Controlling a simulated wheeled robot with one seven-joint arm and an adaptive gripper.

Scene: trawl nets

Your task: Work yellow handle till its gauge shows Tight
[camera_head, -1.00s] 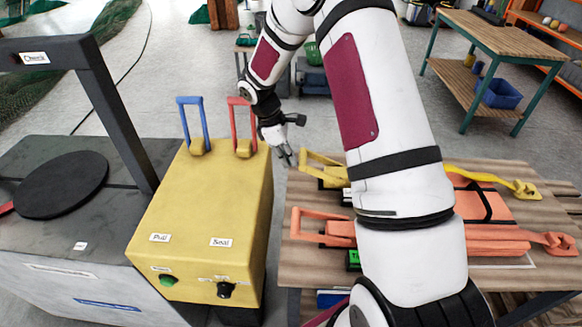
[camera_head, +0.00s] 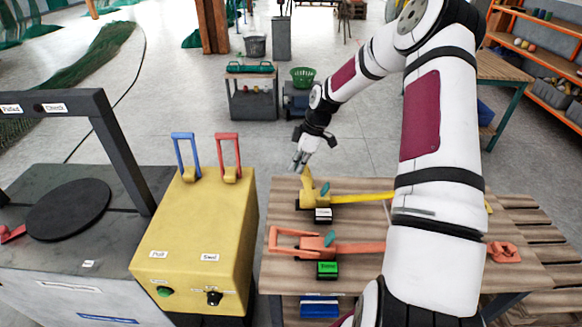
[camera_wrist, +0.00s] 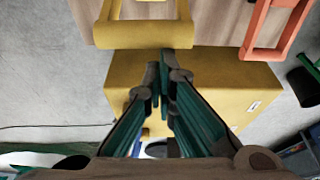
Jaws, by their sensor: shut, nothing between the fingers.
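The yellow handle (camera_head: 307,182) belongs to the yellow strap ratchet at the far left of the wooden table and looks raised, seen nearly edge-on. In the wrist view its yellow crossbar (camera_wrist: 145,36) lies just beyond my fingertips. My gripper (camera_head: 299,163) is shut and empty, at the handle's upper end; in the wrist view the closed fingers (camera_wrist: 167,65) reach the bar's lower edge. I cannot tell whether they touch it. The gauge (camera_head: 323,214) beside the yellow ratchet is a black box with a pale face, its word too small to read.
An orange handle (camera_head: 290,240) lies nearer on the table (camera_head: 440,270), with a green-faced gauge (camera_head: 327,268). A yellow box (camera_head: 195,230) with blue (camera_head: 185,155) and red (camera_head: 228,157) levers stands left. My arm hides part of the table's right side.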

